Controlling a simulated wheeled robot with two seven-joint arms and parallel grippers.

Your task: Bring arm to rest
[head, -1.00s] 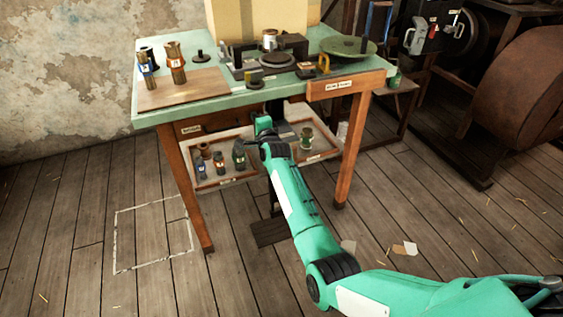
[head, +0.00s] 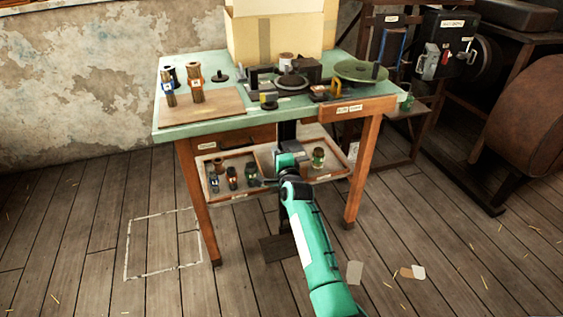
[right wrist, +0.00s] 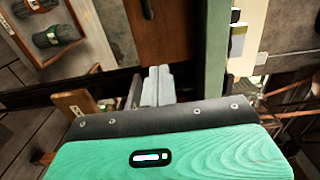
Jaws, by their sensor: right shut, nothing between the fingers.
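My right arm comes up from the bottom of the head view to the front of the green-topped workbench (head: 200,122). My right gripper (head: 264,182) is in front of the bench's lower shelf, below the tabletop, partly hidden by my own wrist. In the right wrist view its two pale fingers (right wrist: 158,85) are together with nothing between them. A brown wooden panel and the green bench edge (right wrist: 215,55) show beyond them. My left gripper is not in view.
The lower shelf tray (head: 330,176) holds several small dark parts and a jar (head: 318,158). On the tabletop are two brass-coloured cylinders on a wooden board (head: 220,107) and a green disc (head: 360,71). Dark machinery (head: 535,115) stands at right. Floor at left is clear.

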